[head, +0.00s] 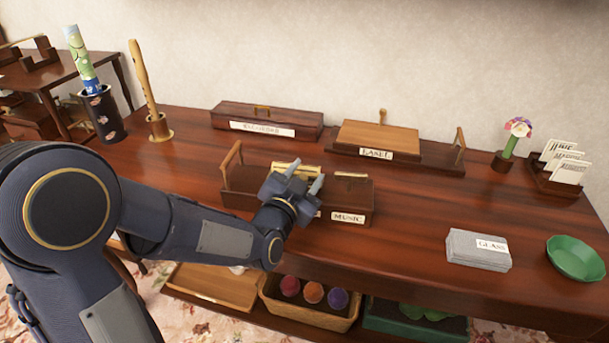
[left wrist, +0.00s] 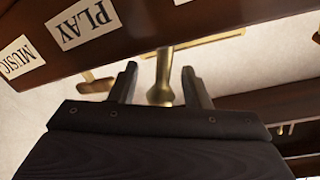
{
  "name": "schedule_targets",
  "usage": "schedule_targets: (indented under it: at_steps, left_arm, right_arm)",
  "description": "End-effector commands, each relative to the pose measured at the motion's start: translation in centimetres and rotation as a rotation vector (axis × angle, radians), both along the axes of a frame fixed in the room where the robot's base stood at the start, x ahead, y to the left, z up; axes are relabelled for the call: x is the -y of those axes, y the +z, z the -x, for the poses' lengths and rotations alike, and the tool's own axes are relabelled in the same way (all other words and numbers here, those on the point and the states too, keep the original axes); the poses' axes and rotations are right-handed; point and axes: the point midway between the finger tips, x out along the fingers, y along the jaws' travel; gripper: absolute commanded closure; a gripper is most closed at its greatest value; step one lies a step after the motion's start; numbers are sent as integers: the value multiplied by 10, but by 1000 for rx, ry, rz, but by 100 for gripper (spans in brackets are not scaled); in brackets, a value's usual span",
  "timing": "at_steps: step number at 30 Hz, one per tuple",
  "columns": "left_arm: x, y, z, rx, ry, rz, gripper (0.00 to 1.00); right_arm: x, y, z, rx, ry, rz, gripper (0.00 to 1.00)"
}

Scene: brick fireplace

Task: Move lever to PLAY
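The music box (head: 345,197) is a dark wooden box with a MUSIC label, near the middle of the table in the head view. In the left wrist view its wooden front shows upside down, with a PLAY label (left wrist: 83,23) and a MUSIC label (left wrist: 18,57). A brass lever (left wrist: 162,78) projects from the box there, right of the PLAY label. My left gripper (left wrist: 160,86) is open, with its fingers on either side of the lever and visible gaps beside it. In the head view my left gripper (head: 302,184) covers part of the box front. My right gripper is out of view.
The table between the music box and the GLASS stack is clear.

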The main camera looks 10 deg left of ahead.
Motion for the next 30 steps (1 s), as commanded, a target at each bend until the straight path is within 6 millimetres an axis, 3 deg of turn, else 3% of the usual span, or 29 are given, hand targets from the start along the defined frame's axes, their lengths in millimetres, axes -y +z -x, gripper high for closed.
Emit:
schedule_targets:
  at_steps: [8, 21, 30]
  left_arm:
    - [-1, 0, 7, 0, 0, 2, 57]
    - [-11, 3, 72, 0, 0, 1, 57]
    - [-11, 2, 77, 0, -1, 0, 57]
  right_arm:
    - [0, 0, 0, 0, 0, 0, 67]
    - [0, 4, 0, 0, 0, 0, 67]
    - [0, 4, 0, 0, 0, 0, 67]
